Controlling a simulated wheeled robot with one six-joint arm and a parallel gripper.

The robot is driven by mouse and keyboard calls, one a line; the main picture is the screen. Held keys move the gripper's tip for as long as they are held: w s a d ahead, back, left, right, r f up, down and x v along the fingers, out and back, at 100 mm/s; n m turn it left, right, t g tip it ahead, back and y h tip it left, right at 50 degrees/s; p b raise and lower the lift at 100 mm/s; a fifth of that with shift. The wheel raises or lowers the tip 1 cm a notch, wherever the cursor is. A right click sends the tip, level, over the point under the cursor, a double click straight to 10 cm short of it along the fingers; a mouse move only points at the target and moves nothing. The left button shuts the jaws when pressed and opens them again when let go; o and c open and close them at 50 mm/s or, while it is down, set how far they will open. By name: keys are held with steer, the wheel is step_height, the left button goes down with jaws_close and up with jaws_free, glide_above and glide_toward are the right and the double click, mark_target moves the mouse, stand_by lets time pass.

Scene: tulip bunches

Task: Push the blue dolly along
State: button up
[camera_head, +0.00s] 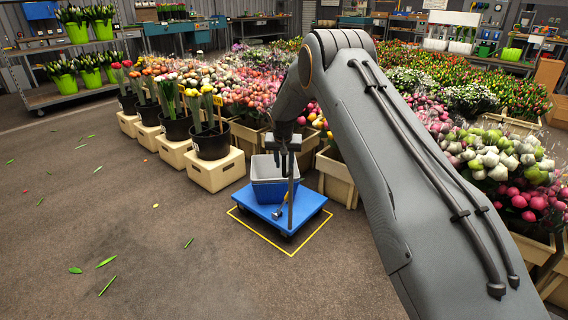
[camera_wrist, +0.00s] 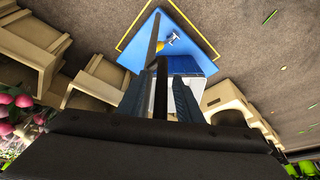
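The blue dolly (camera_head: 308,207) stands on the floor inside a yellow outline; its blue deck also shows in the wrist view (camera_wrist: 197,47). A thin grey upright post (camera_head: 291,208) rises from the dolly; it also shows in the wrist view (camera_wrist: 153,38). A blue-and-white box (camera_head: 268,187) and a small tool with a yellow part (camera_head: 279,208) are on the deck. My gripper (camera_head: 283,158) points down at the top of the post. In the wrist view, its fingers (camera_wrist: 160,98) are apart, with the dark post top between them. I cannot tell whether they touch it.
Cream crates (camera_head: 216,170) with black flower buckets (camera_head: 211,143) stand left of the dolly. Beige crates (camera_head: 337,180) and massed flowers lie behind and right. Open floor (camera_head: 150,235) spreads left and in front, with scattered green leaves (camera_head: 106,262).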

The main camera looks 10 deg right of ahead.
steer(key=p+v, duration=0.1)
steer(key=v, duration=0.6)
steer(key=shift+s+r, duration=0.2)
steer(key=shift+r, duration=0.15)
steer(key=s+a+r+n+g, duration=0.1)
steer(key=s+a+r, duration=0.1)
steer(key=s+r, duration=0.45)
steer(key=s+a+r+n, duration=0.1)
steer(key=s+a+r, duration=0.15)
steer(key=s, duration=0.65)
steer(key=s+a+r+n+g, duration=0.1)
steer(key=s+r, duration=0.4)
steer(key=s, duration=0.3)
steer(key=s+d+r+n+g+y+p, duration=0.1)
steer(key=s+r+n+g+y, duration=0.15)
steer(key=s, duration=3.05)
steer(key=d+r+m+h+p, duration=0.1)
steer(key=d+r+p, duration=0.9)
steer(key=p, duration=1)
steer(key=shift+r+m+p, duration=0.3)
steer(key=shift+r+m, duration=0.35)
steer(key=shift+m, duration=0.2)
